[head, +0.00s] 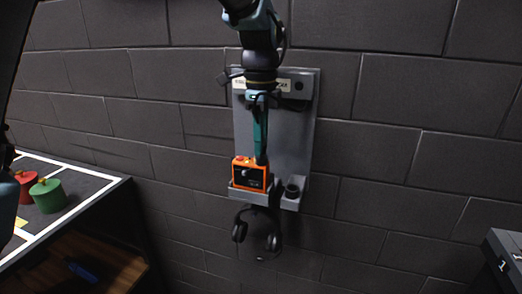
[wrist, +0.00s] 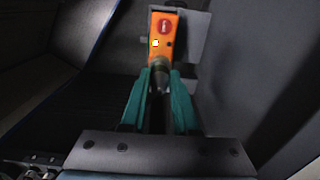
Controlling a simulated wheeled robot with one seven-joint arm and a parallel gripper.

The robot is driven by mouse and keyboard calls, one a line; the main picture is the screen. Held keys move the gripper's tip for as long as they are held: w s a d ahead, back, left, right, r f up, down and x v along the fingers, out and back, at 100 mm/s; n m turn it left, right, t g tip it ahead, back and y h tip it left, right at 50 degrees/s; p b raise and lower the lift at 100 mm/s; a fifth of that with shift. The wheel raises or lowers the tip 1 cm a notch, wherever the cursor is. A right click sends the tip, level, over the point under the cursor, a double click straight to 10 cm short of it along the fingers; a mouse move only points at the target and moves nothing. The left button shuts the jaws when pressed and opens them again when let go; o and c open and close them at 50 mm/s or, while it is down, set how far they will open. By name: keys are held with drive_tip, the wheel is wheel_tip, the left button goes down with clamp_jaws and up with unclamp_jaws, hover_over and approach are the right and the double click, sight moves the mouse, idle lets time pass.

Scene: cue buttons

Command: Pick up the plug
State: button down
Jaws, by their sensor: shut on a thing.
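The plug (wrist: 160,76) is a small dark grey piece in the wrist view, between the tips of my two teal fingers. My gripper (wrist: 161,82) is shut on it. In the head view my gripper (head: 261,158) points down in front of the wall panel, with its tips just above the orange box (head: 250,175). The plug is too small and covered to make out there. The orange box also shows in the wrist view (wrist: 172,28), just beyond the plug, with a red button on it. I cannot tell whether the plug touches the box.
The box sits on the ledge of a grey wall panel (head: 288,130). A dark round holder (head: 293,188) stands at the ledge's right end. Black headphones (head: 240,230) hang below. A table (head: 75,215) with red and green pots is at left; a dark case (head: 503,262) is at lower right.

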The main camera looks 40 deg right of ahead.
idle(0.4)
wheel_tip(320, 180, up, 9)
drive_tip(key=shift+f+b, duration=0.2)
drive_tip(key=shift+b, duration=0.55)
drive_tip(key=shift+s+d+r, duration=0.1)
drive_tip(key=shift+d+r, duration=0.05)
drive_tip(key=shift+r, duration=0.2)
drive_tip(key=shift+s+d+f+p, duration=0.6)
drive_tip(key=shift+s+f, duration=0.5)
drive_tip(key=shift+f, duration=1.2)
drive_tip(key=shift+s+d+f+p, duration=0.35)
drive_tip(key=shift+s+d+f, duration=0.55)
drive_tip(key=shift+f, duration=1.4)
drive_tip(key=shift+s+d+f+p, duration=0.5)
drive_tip(key=shift+s+f, duration=0.75)
drive_tip(key=shift+f, duration=1.05)
drive_tip(key=shift+f, duration=1.55)
